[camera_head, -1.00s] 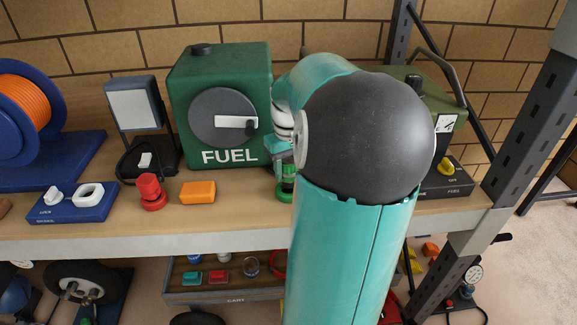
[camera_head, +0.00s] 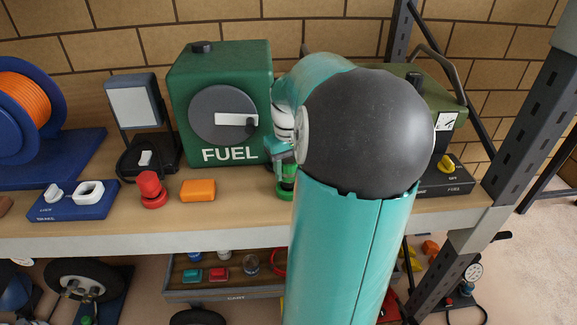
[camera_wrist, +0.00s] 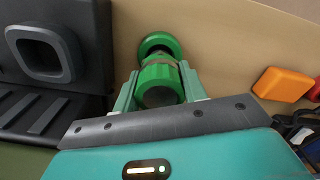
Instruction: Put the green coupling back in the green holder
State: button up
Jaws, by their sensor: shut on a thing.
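My gripper (camera_wrist: 159,76) is shut on the green coupling (camera_wrist: 158,88), with one pale green finger on each side of it in the wrist view. A round green piece (camera_wrist: 160,42), which looks like the green holder, shows just beyond the coupling on the bench. I cannot tell whether the coupling is seated in it or apart from it. In the head view the green coupling (camera_head: 288,172) is upright under my gripper, above a green base (camera_head: 284,191). My arm hides their right side.
The wooden bench (camera_head: 235,203) carries a red coupling-like piece (camera_head: 150,188), an orange block (camera_head: 198,190) and a green FUEL box (camera_head: 220,70) behind. A dark device with a square socket (camera_wrist: 42,54) stands close left of the gripper in the wrist view. Bench between coupling and orange block is clear.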

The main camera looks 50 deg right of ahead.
jog(key=shift+f, duration=1.1)
jog(key=o, duration=1.1)
jog(key=shift+r, duration=0.1)
notch_tip(320, 180, up, 14)
jog(key=shift+f, duration=0.15)
